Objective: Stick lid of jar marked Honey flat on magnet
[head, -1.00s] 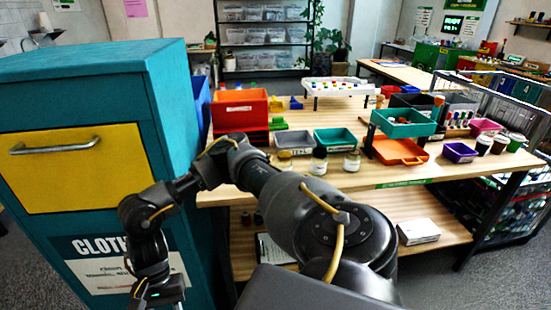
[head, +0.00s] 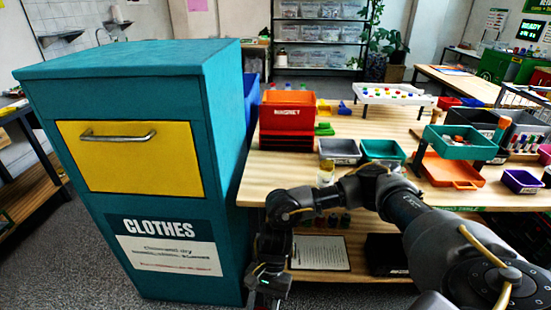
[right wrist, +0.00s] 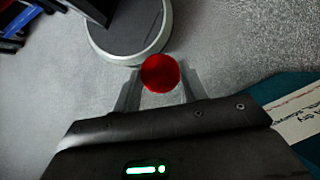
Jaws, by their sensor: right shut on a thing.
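The red box labelled MAGNET (head: 290,113) stands on the table at the back left in the head view. A jar (head: 326,172) stands near the table's front edge, partly hidden by my right arm; I cannot read its label. My right gripper (head: 268,284) hangs low in front of the teal bin and table, pointing down. In the right wrist view, my right gripper (right wrist: 160,82) is shut on a round red thing (right wrist: 160,72), seen over the grey floor. It may be a lid, but no writing shows on it. My left gripper is not in view.
The teal clothes bin (head: 125,87) with a yellow drawer stands left of the table. Grey and green trays (head: 382,151), an orange tray (head: 451,170) and a purple tray (head: 522,181) are on the table. A lower shelf holds a paper sheet (head: 319,253).

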